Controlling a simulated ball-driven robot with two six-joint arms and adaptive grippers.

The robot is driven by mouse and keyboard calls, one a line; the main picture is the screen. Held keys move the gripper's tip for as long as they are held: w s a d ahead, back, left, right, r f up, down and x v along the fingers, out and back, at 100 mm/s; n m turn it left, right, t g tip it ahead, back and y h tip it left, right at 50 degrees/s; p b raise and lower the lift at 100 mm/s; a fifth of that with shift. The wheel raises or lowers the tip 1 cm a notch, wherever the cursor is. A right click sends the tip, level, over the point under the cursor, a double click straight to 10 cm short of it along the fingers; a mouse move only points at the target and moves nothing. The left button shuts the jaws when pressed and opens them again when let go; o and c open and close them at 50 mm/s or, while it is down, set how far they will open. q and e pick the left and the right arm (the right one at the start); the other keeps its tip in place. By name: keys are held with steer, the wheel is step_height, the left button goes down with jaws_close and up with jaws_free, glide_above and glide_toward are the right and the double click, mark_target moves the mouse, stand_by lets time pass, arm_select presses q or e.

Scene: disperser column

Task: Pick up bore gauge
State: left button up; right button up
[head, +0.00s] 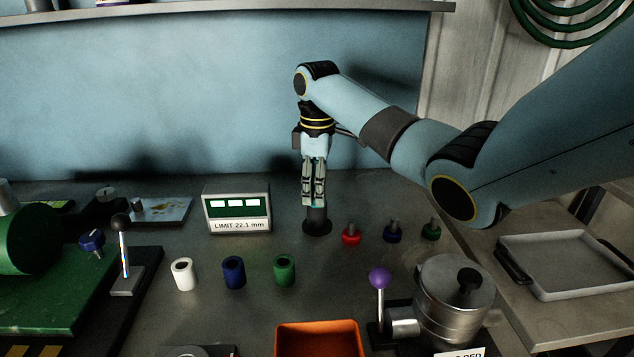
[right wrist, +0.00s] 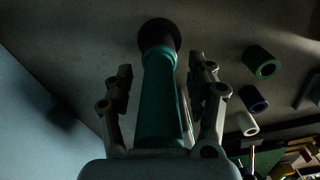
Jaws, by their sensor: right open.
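What looks like the bore gauge (right wrist: 158,100) is a teal tapered body, standing upright on a round black base (head: 317,228). In the head view most of it is hidden by my right gripper (head: 314,200), which points straight down over it. In the right wrist view my right gripper (right wrist: 161,75) is open, with one finger on each side of the teal body. Gaps show between the fingers and the body, so the fingers look apart from it. My left gripper is in neither view.
A display box (head: 238,212) reading "LIMIT 22.1 mm" stands left of the base. White (head: 184,275), blue (head: 233,273) and green (head: 284,270) sleeves stand in front. Red (head: 351,235), blue (head: 392,233) and green (head: 431,230) knobbed pieces stand right. An orange bin (head: 318,340) and metal pot (head: 452,300) are nearer.

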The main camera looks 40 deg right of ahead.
steer(key=shift+f, duration=0.3)
jaws_close()
step_height(320, 180, up, 10)
steer(key=shift+f+p, duration=0.2)
steer(key=shift+p, duration=0.1)
steer(key=shift+r+p, duration=0.5)
steer(key=shift+p, duration=0.2)
steer(key=shift+f, duration=0.15)
